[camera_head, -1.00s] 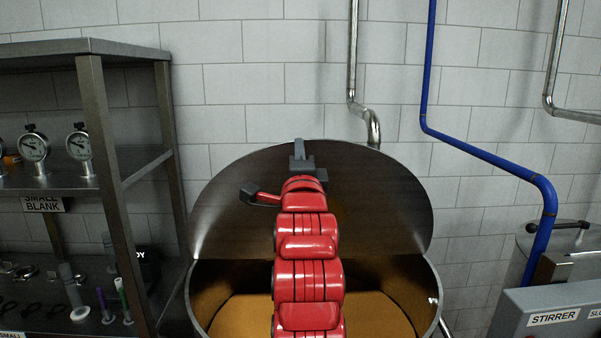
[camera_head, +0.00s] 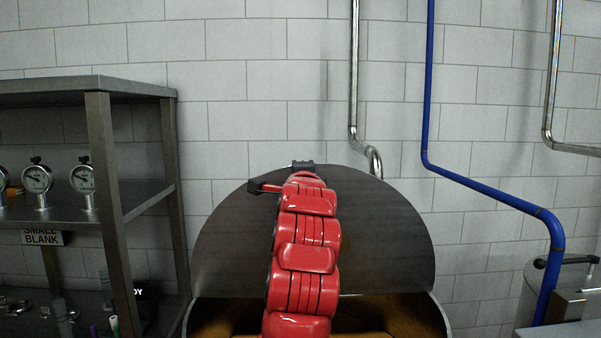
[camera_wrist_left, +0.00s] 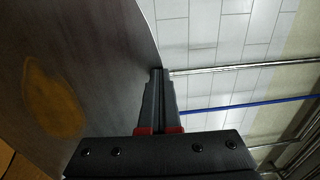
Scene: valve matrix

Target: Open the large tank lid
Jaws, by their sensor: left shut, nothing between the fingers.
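The large tank (camera_head: 441,322) stands at the lower middle of the head view, with yellow-brown contents showing inside. Its round metal lid (camera_head: 385,235) is raised and stands steeply at the back of the opening. My left arm reaches up in front of the lid, and my left gripper (camera_head: 302,163) is at the lid's top edge. In the left wrist view the fingers of my left gripper (camera_wrist_left: 159,72) are shut and empty, beside the edge of the lid (camera_wrist_left: 110,60). Whether they touch it I cannot tell. My right gripper is not in view.
A metal shelf (camera_head: 140,88) with gauges (camera_head: 37,178) stands at the left. A blue pipe (camera_head: 480,188) and metal pipes (camera_head: 354,80) run along the tiled wall behind. A smaller tank (camera_head: 515,290) stands at the right.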

